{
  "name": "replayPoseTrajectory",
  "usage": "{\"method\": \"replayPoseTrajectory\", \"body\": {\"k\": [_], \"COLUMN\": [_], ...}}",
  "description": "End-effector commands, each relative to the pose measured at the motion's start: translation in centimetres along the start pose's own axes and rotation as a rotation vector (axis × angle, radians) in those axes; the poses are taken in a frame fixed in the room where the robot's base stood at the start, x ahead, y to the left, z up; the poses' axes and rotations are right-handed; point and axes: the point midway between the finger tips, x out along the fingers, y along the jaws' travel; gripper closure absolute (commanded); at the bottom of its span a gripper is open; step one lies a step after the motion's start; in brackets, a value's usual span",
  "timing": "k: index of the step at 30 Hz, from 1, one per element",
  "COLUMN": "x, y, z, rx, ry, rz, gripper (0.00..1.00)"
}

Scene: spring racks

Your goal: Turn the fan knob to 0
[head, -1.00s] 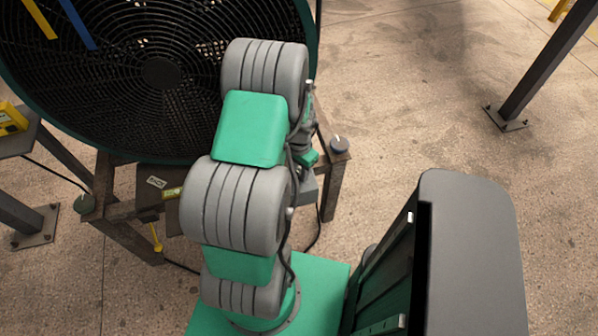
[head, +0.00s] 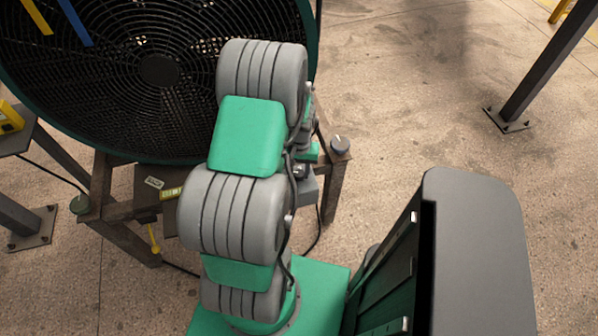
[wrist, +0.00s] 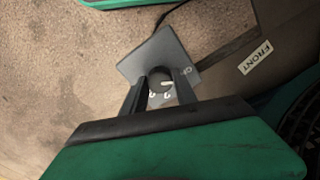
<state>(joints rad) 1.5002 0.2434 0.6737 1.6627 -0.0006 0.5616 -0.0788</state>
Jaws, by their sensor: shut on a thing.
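The fan knob (wrist: 157,78) is a small dark round knob with a light mark on it. It sits on a grey control box (wrist: 180,48) in the wrist view. My gripper (wrist: 160,77) is shut on the knob, with one dark finger on each side. Small white marks show on the box face around the knob, too small to read surely. In the head view, the big dark fan (head: 110,105) stands behind my arm. The grey box (head: 306,187) peeks out right of my arm there; the knob and my fingertips are hidden.
A rusty metal frame (head: 333,190) carries the fan. A label reading FRONT (wrist: 256,57) is beside the box. A dark post (head: 545,70) stands on the right. Cables run over the concrete floor, which is open to the right.

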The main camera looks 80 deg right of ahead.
Motion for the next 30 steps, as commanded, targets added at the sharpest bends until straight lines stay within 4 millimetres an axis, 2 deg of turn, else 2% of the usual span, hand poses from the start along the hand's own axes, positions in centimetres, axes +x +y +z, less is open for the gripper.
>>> {"method": "replayPoseTrajectory", "body": {"k": [12, 13, 21, 27, 30], "x": [-0.03, -0.03, -0.02, -0.05, -0.79], "y": [0.20, 0.20, 0.02, -0.04, -0.02], "z": [0.02, 0.02, 0.02, 0.01, -0.09], "rx": [-0.005, -0.005, -0.008, -0.009, -0.009], "ry": [-0.001, -0.001, 0.000, 0.000, 0.002], "rz": [0.004, 0.004, 0.002, 0.001, 0.001], "gripper": [1.00, 0.65, 0.44, 0.44, 0.44]}}
